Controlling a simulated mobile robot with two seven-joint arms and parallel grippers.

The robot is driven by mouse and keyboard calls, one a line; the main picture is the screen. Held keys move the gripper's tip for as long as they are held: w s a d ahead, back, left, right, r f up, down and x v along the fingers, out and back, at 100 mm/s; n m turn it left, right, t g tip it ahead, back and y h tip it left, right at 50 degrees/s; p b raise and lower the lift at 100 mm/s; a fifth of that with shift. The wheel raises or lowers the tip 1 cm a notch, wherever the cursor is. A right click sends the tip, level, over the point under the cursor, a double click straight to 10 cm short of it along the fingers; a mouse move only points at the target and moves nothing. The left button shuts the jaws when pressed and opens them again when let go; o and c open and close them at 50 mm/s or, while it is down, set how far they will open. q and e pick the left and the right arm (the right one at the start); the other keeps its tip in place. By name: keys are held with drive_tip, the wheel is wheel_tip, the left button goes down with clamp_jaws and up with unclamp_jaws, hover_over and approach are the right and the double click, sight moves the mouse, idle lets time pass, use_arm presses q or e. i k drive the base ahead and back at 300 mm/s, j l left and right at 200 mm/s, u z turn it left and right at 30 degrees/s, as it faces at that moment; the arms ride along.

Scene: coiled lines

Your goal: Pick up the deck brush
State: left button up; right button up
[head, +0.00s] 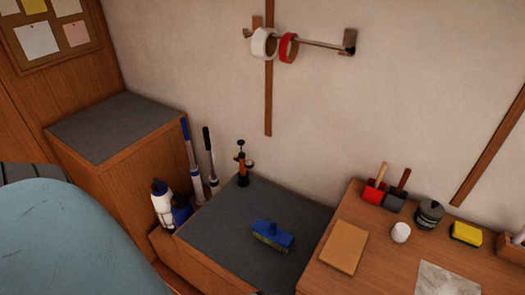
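The deck brush (272,236) has a blue body and pale yellow bristles. It lies on the dark grey top of a low wooden unit (222,217), near its front right part, with the bristles towards me. No long handle shows on it. Nothing touches it from above. Neither of my grippers is in view.
A hand pump (242,166) stands at the back of the same top. Bottles (162,203) and two long-handled tools (191,160) stand in a bin at left. A higher desk (380,262) is at right. A large pale-blue rounded surface (65,240) fills the lower left.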

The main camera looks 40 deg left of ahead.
sight(270, 232)
drive_tip(key=j, duration=1.7)
drive_tip(key=i, duration=0.05)
